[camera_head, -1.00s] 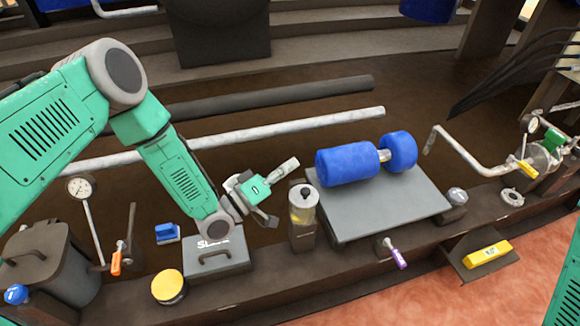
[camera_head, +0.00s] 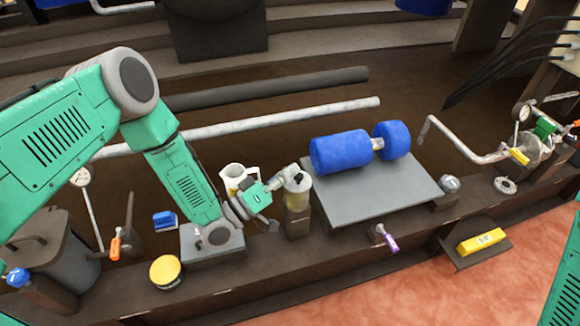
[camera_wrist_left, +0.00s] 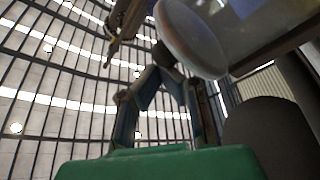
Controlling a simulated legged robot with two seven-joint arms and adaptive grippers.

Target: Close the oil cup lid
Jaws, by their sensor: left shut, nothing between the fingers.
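The oil cup (camera_head: 297,200) is a clear cylinder with yellowish oil, standing upright on a dark block left of the grey plate. Its pale round lid (camera_head: 300,184) is at the top; I cannot tell whether it is fully seated. My left gripper (camera_head: 290,172) is shut and empty, its fingertips at the lid's upper left edge, touching or very close. In the left wrist view, the shut fingers (camera_wrist_left: 160,75) are beside a large pale round disc (camera_wrist_left: 190,38), likely the lid. My right gripper is out of view.
A white jug (camera_head: 232,177) stands behind the left gripper. Blue rollers (camera_head: 340,153) lie on the grey plate (camera_head: 385,205) to the right. A purple-handled valve (camera_head: 391,243) is at front.

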